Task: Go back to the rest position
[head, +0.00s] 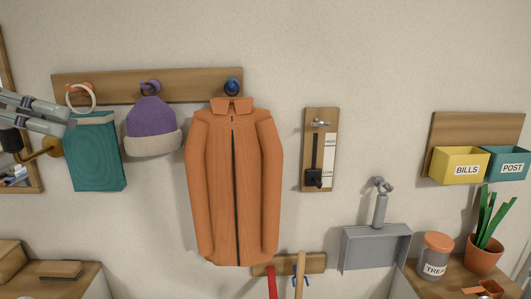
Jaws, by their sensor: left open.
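My left gripper (67,121) reaches in from the left edge in front of the wall. Its two grey fingers are apart and nothing shows between them. The fingertips are close to the upper left edge of a teal bag (97,158), which hangs by a pale ring handle (80,97) from the left knob of a wooden rack (195,82). I cannot tell whether the fingers touch the bag. My right gripper is out of view.
A purple hat (151,120) and an orange coat (234,185) hang from the rack. A grey dustpan (376,247) hangs at right, above a counter with a jar (436,256) and potted plant (484,256). Yellow (459,165) and teal (506,163) boxes hang farther right.

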